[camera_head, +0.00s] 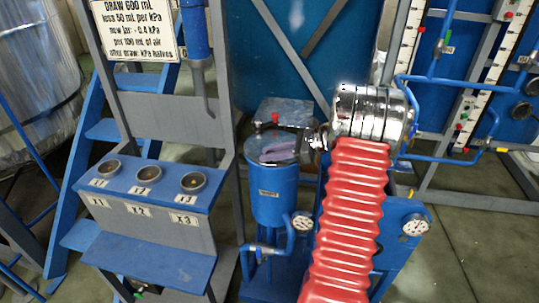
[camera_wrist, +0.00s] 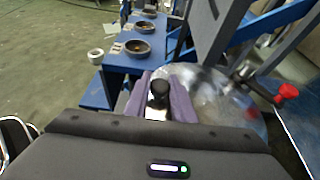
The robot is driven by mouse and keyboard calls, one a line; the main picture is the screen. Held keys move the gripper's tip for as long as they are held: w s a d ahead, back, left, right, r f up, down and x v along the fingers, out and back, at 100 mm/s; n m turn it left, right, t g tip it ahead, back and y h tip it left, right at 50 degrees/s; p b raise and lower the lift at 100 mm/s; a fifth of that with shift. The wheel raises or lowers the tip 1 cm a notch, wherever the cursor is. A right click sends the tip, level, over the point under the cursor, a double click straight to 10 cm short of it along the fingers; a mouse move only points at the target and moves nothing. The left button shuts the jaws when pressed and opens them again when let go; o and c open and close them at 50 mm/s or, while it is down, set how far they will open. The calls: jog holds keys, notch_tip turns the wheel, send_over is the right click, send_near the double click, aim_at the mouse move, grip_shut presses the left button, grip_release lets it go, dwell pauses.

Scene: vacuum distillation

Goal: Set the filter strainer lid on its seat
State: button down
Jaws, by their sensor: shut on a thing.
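The filter strainer is a blue upright cylinder (camera_head: 273,195) in the middle of the head view. Its lid, a shiny round metal disc (camera_wrist: 222,105) with a black knob (camera_wrist: 159,90), lies under my gripper in the wrist view. The seat is hidden.
A blue stand with several round cups (camera_head: 145,180) is left of the strainer. A red-handled valve (camera_wrist: 287,92) is close to the lid. A blue pipe with a gauge (camera_head: 302,222) stands low beside the cylinder. A grey frame post rises just left of the strainer.

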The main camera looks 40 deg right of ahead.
jog(key=c, duration=1.4)
grip_release()
jog(key=shift+c, duration=0.2)
jog(key=v, duration=1.3)
jog(key=shift+s+d, duration=0.25)
jog(key=shift+s, duration=0.05)
jog(key=shift+r, duration=0.1)
